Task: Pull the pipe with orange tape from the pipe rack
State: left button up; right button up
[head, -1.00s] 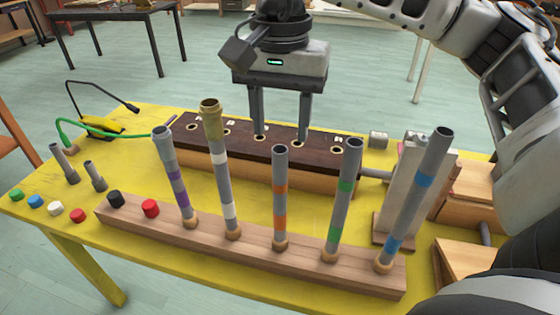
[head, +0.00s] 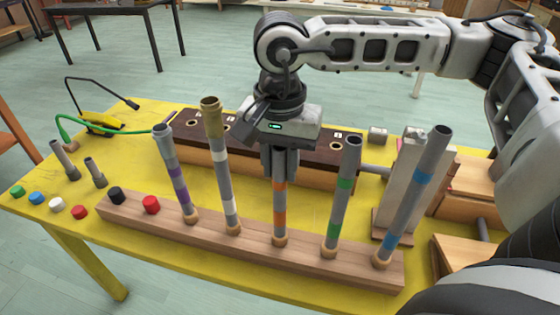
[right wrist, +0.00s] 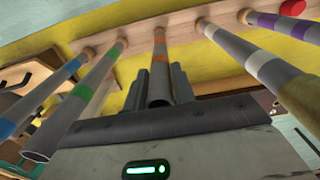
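The pipe with orange tape (head: 280,217) is grey with two orange bands and stands upright in the wooden pipe rack (head: 305,263), in the middle of the row. My right gripper (head: 280,172) points down over it, with its two fingers drawn in against either side of the pipe's upper part. In the right wrist view the orange-taped pipe (right wrist: 160,55) lies between the close-set fingers (right wrist: 160,82). The pipe's top end is hidden behind the gripper in the head view. My left gripper is out of view.
A green-taped pipe (head: 343,190) and a blue-taped pipe (head: 412,200) stand to the right. A white-taped pipe (head: 220,160) and a purple-taped pipe (head: 174,170) stand to the left. A dark-topped block with holes (head: 335,160) lies behind. Small colored caps (head: 151,204) sit at left.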

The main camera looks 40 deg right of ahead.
aim_at(280, 149)
grip_shut()
jog(key=shift+r, duration=0.2)
jog(key=shift+r+p, duration=0.7)
jog(key=shift+r, duration=0.6)
jog(key=shift+r+p, duration=0.8)
jog(key=shift+r, duration=0.7)
